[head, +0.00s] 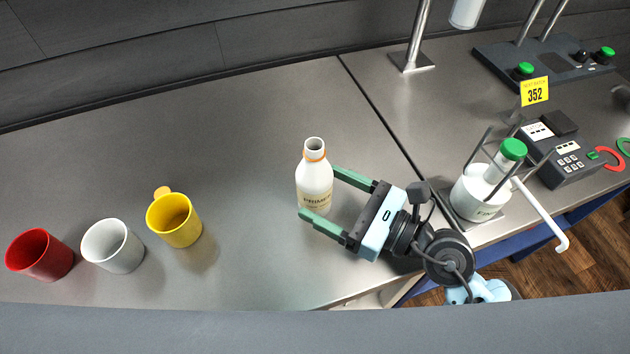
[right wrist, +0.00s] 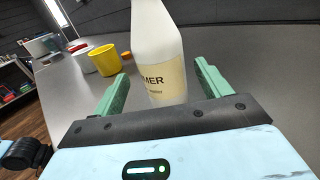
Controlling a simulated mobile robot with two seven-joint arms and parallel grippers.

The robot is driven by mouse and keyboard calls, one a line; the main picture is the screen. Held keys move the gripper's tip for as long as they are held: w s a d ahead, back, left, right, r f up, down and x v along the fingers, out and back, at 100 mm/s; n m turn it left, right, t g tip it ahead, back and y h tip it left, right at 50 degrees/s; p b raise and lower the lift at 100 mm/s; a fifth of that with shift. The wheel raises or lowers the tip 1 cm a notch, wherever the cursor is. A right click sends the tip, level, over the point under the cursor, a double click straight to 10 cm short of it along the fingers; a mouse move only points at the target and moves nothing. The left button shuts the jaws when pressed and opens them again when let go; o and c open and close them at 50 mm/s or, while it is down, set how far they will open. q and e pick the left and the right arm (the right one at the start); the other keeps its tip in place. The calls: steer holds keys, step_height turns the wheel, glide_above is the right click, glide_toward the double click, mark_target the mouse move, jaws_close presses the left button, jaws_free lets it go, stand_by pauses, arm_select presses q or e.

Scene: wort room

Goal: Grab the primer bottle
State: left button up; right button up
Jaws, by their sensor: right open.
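The primer bottle (head: 314,180) is white with an orange ring at its neck and a cream label, and stands upright on the grey counter. My right gripper (head: 319,191) is open, with its green fingers on either side of the bottle. In the right wrist view the bottle (right wrist: 158,50) rises between the two open fingers (right wrist: 160,88), its label partly readable as "MER". I cannot tell whether either finger touches it. The bottle's top is cut off in the wrist view. My left gripper is not in view.
Yellow (head: 175,220), white (head: 113,246) and red (head: 40,254) cups stand at the left. At the right are a green-capped bottle (head: 484,192) in a holder, a keypad device (head: 566,150) and a yellow "352" sign (head: 535,92). The counter (head: 240,130) behind the bottle is clear.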

mark_target(314, 145)
steer(key=x, duration=0.3)
steer(key=shift+w+a, duration=0.15)
steer(key=shift+w, duration=0.15)
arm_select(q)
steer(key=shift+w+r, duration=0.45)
arm_select(e)
steer(key=c, duration=1.2)
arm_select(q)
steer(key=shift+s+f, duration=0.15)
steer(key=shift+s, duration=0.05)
arm_select(e)
steer(key=shift+r, duration=0.2)
steer(key=shift+r+p, duration=1.15)
steer(key=shift+r, duration=1.55)
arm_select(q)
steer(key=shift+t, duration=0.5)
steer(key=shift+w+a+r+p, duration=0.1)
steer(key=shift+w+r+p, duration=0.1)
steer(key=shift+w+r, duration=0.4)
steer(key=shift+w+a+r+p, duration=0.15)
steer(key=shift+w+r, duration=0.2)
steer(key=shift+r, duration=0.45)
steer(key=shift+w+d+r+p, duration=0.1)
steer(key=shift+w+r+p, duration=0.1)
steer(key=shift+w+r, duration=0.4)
arm_select(e)
steer(key=shift+r, duration=2.1)
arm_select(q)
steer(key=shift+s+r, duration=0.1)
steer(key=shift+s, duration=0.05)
